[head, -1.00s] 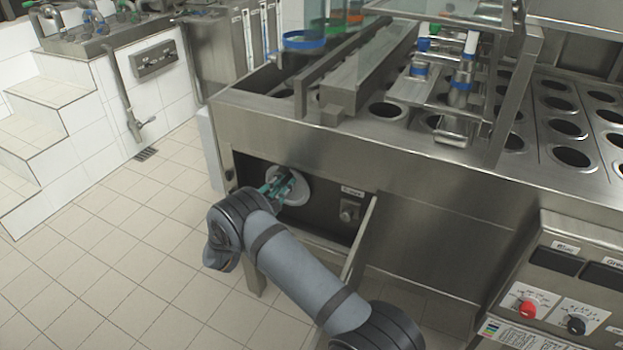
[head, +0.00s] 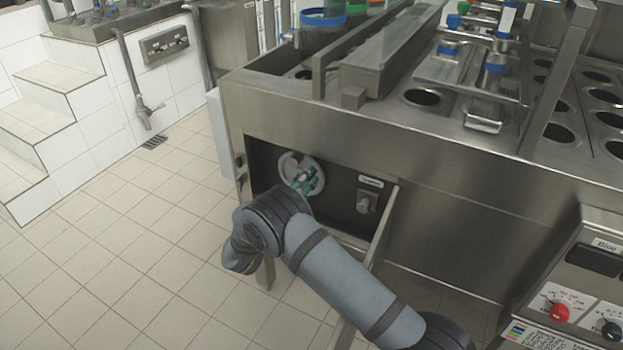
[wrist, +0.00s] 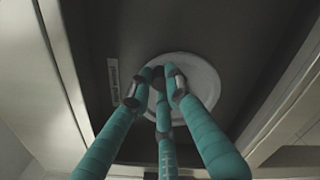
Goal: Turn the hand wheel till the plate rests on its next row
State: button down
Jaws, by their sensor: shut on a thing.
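The hand wheel (head: 289,164) is a pale round disc in the dark recess in the front of the steel machine. In the wrist view the wheel (wrist: 207,78) shows behind my fingers. My gripper (head: 306,181) has teal fingers with grey tips. It is shut at the lower right part of the wheel in the head view. In the wrist view my gripper (wrist: 156,82) closes its tips near the wheel's left part, around a dark piece that looks like the wheel's handle and is mostly hidden. The steel plate (head: 455,82) with round cup holes lies on top of the machine.
A small labelled knob (head: 366,200) sits right of the wheel in the recess. An open flap (head: 383,225) stands out beside it. A control panel (head: 575,300) is at the lower right. Tiled floor (head: 120,270) is clear at left.

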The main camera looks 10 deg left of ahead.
jog(key=shift+f, duration=0.1)
dwell(0.3)
jog(key=c, duration=1.6)
grip_release()
jog(key=shift+c, duration=0.2)
jog(key=v, duration=1.2)
jog(key=shift+c, duration=0.4)
